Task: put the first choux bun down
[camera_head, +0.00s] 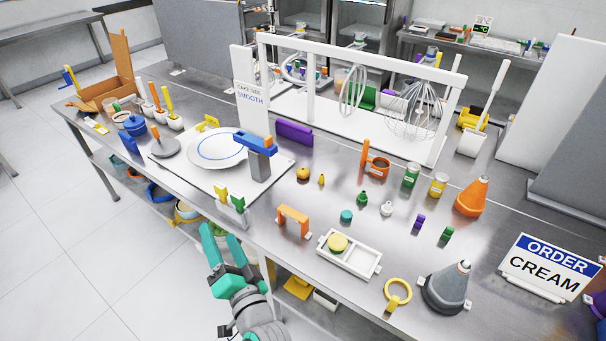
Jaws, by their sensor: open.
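A round yellow-topped piece that looks like a choux bun (338,242) sits in the left part of a white divided tray (361,267) near the table's front edge. The right part of the tray looks empty. My gripper (221,236) has teal fingers spread apart with nothing between them. It is at the table's front edge, left of the tray and apart from the bun. A white plate with a blue ring (218,149) lies empty on a white board at the left.
An orange bracket (293,220) stands between my gripper and the tray. A grey-and-blue upright (259,160) stands by the plate. A dark cone (447,287), a yellow ring (397,294) and an order sign reading CREAM (551,268) are to the right.

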